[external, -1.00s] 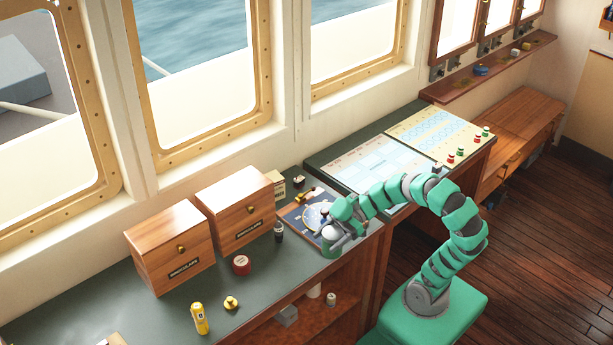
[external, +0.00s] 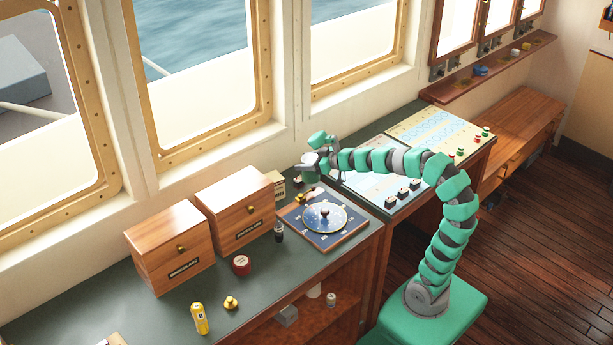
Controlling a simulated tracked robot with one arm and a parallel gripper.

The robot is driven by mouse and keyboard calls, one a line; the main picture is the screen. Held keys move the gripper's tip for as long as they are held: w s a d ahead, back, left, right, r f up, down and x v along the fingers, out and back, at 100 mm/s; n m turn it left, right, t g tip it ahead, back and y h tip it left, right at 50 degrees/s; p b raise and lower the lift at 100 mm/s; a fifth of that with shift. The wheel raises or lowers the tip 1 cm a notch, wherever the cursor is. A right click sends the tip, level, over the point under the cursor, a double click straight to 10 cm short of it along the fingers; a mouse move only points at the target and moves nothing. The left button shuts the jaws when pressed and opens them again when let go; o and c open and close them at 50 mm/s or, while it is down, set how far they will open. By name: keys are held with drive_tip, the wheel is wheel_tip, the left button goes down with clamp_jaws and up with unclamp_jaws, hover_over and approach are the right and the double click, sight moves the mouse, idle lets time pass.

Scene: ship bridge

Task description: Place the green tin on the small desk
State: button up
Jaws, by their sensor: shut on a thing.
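My gripper (external: 310,165) is raised over the back of the long green-topped counter, near the wall below the windows. It is shut on the green tin (external: 309,175), which hangs below the fingers and is mostly hidden; its outline is hard to tell from the dark green counter behind it. A low wooden desk (external: 528,112), likely the small desk, stands far right beyond the console, well away from my gripper. Its visible top looks bare.
A blue plotting board (external: 322,222) with a round dial lies on the counter (external: 200,295). Two wooden drawer boxes (external: 236,210), a red tin (external: 241,264), a dark bottle (external: 279,231) and a yellow torch (external: 199,318) stand left. The console (external: 432,132) with levers lies between counter and desk.

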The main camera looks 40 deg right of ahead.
drive_tip(key=w+d+m+t+h+p, duration=0.15)
drive_tip(key=w+d+m+h, duration=0.4)
drive_tip(key=d, duration=0.55)
wheel_tip(320, 180, up, 7)
drive_tip(key=w+n+y+p, duration=0.2)
drive_tip(key=n+y+p, duration=0.1)
drive_tip(key=p, duration=2)
drive_tip(key=shift+d+n+g, duration=0.15)
drive_tip(key=shift+n+g, duration=0.2)
drive_tip(key=shift+w, duration=0.1)
